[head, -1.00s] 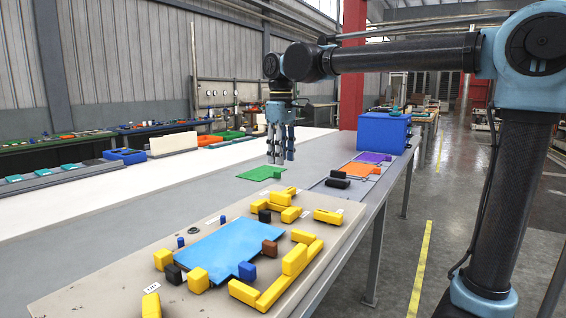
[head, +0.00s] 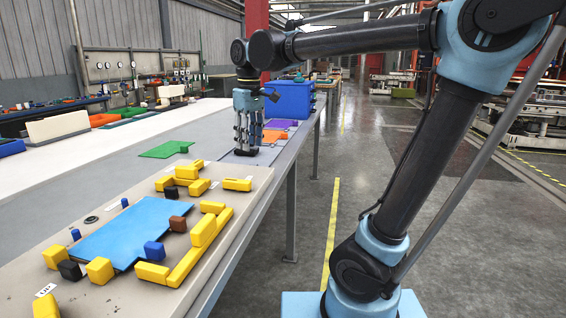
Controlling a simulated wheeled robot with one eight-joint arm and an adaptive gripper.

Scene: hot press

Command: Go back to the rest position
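My gripper (head: 246,143) hangs fingers-down from my bent arm over the far part of the long table, left of the blue box. Its fingers look parallel with small gaps between them, and I see nothing held. The blue sheet (head: 137,231) lies on the beige board (head: 60,230) in the foreground, nearer to me than the gripper. The green sheet (head: 166,149) lies flat on the table to the left of the gripper. The orange sheet (head: 271,136) and purple sheet (head: 281,124) lie partly hidden behind and beside the gripper.
Yellow blocks (head: 203,230) and small dark blocks surround the blue sheet. A blue box (head: 290,99) stands at the table's far right edge. The grey floor (head: 400,160) right of the table is open, with a yellow line (head: 331,225). Machinery (head: 520,115) stands at the far right.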

